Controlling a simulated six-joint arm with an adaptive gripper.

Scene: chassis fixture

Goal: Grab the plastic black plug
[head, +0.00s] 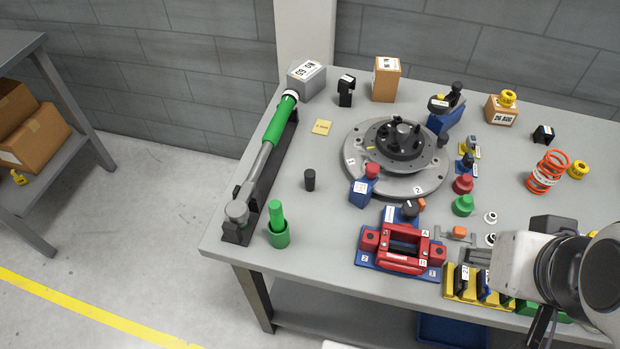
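A small upright black cylinder (309,180) stands alone on the grey table, left of the round metal chassis plate. It looks like the black plastic plug, but I cannot read any label on it. Other small black parts also show: a black knob (410,208) behind the red fixture and a short dark cylinder (442,140) right of the round plate. My arm is at the lower right corner, far from the black cylinder. My gripper's fingertips cannot be made out there, and nothing held is visible.
A green-handled torque wrench (275,135) lies in a black holder at left. A green cup with a green peg (279,236) stands at the front left. A red fixture (401,261) sits on a blue base. Bare table surrounds the black cylinder.

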